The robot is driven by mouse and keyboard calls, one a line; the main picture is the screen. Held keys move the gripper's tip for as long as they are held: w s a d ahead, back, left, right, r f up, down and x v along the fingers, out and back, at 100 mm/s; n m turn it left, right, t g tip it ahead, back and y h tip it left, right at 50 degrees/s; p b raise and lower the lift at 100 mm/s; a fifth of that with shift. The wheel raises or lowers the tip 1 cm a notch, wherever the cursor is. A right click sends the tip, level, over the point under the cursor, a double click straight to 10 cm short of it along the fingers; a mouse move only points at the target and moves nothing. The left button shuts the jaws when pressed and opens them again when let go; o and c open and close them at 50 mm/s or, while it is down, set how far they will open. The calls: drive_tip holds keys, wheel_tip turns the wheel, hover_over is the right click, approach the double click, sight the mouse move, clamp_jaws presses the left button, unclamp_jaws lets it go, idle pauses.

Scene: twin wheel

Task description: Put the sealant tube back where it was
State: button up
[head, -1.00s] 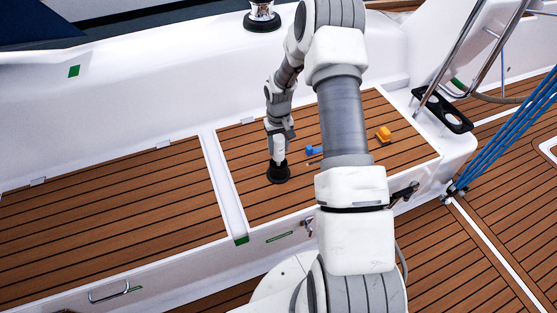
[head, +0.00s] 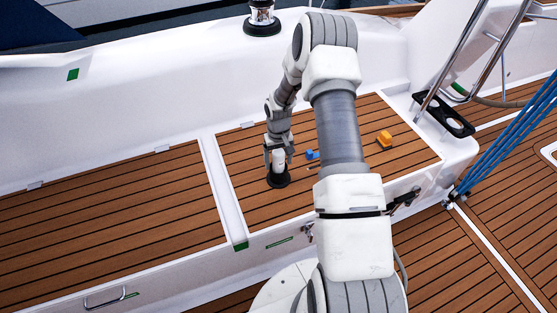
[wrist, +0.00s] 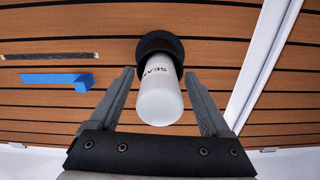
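The white sealant tube (wrist: 160,97) stands in a round black holder (wrist: 160,45), its lettering partly showing in the wrist view. In the head view the tube (head: 278,160) is upright in the black holder (head: 278,180) on the slatted wooden seat. My gripper (wrist: 159,74) is open, one finger on each side of the tube, with a visible gap on both sides. In the head view my gripper (head: 278,152) is over the tube from above. How deep the tube sits in the holder is hard to tell.
A blue object (head: 312,154) lies on the seat (head: 245,205) right of the holder, with a thin strip (wrist: 48,58) beside it. An orange object (head: 384,138) is farther right. A white divider (head: 222,185) runs left of the holder. The left seat section is clear.

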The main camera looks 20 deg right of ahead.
drive_tip(key=shift+r, duration=0.15)
wheel_tip(320, 180, up, 13)
drive_tip(key=p, duration=0.4)
drive_tip(key=s+a+r+t, duration=0.1)
drive_tip(key=s+a+r, duration=0.15)
drive_tip(key=r, duration=0.45)
drive_tip(key=s+a+r+t+h, duration=0.1)
drive_tip(key=s+r, duration=0.2)
drive_tip(key=r, duration=0.5)
drive_tip(key=s+a+r, duration=0.1)
drive_tip(key=s+r, duration=0.1)
drive_tip(key=r, duration=0.5)
drive_tip(key=s+a+r+t, duration=0.1)
drive_tip(key=s+a+r, duration=0.1)
drive_tip(key=s, duration=0.5)
drive_tip(key=s+a+r+t, duration=0.1)
drive_tip(key=s+a+r, duration=0.1)
drive_tip(key=s+r, duration=0.2)
drive_tip(key=s+a+r+n+t+y, duration=0.1)
drive_tip(key=s+a+r, duration=0.1)
drive_tip(key=s, duration=0.7)
drive_tip(key=shift+s+r+t, duration=0.3)
drive_tip(key=shift+s+r, duration=0.05)
drive_tip(key=shift+r, duration=0.5)
drive_tip(key=shift+a, duration=0.1)
